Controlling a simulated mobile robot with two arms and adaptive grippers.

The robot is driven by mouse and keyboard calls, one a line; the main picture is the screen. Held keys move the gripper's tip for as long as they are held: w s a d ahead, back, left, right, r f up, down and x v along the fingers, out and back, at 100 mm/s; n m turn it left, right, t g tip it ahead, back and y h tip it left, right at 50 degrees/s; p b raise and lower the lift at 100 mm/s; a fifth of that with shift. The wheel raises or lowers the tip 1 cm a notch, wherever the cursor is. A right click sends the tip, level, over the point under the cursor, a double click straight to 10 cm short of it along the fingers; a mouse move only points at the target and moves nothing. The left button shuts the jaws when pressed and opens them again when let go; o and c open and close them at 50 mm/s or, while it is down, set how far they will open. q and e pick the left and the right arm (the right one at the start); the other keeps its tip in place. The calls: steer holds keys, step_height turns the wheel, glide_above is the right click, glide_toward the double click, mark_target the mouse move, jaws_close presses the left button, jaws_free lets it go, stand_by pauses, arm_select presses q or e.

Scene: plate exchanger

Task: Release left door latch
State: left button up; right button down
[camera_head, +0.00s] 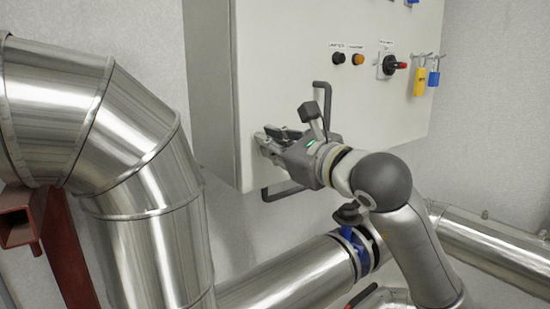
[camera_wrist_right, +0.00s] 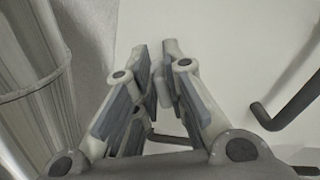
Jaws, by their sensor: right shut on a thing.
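A pale grey cabinet (camera_head: 285,50) hangs on the wall. It also fills the right of the right wrist view (camera_wrist_right: 225,40). My right gripper (camera_head: 266,140) is at the lower left of the cabinet front, close to its left edge. In the right wrist view my right gripper (camera_wrist_right: 157,58) has its fingertips close together against the cabinet. It is shut on the left door latch, which the fingers almost wholly hide. My left gripper is in no view.
A dark bracket handle (camera_head: 322,88) is on the door behind my gripper. Knobs, a red-tipped switch (camera_head: 397,65) and yellow (camera_head: 419,81) and blue (camera_head: 433,78) padlocks are at upper right. A large shiny pipe (camera_head: 120,130) stands left; another (camera_head: 290,275) runs below.

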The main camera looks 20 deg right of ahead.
steer(key=n+b, duration=0.2)
steer(key=n, duration=0.1)
steer(key=f+n+b, duration=0.1)
steer(key=n+b, duration=0.2)
steer(key=a+n+b, duration=0.1)
steer(key=n+b, duration=0.2)
steer(key=n, duration=0.1)
steer(key=shift+s+f, duration=0.15)
steer(key=shift+f, duration=0.05)
steer(key=shift+f+n+b, duration=0.15)
steer(key=shift+n+b, duration=0.85)
steer(key=shift+n, duration=0.4)
steer(key=c, duration=1.5)
jaws_free()
steer(key=shift+s, duration=0.1)
steer(key=v, duration=1.2)
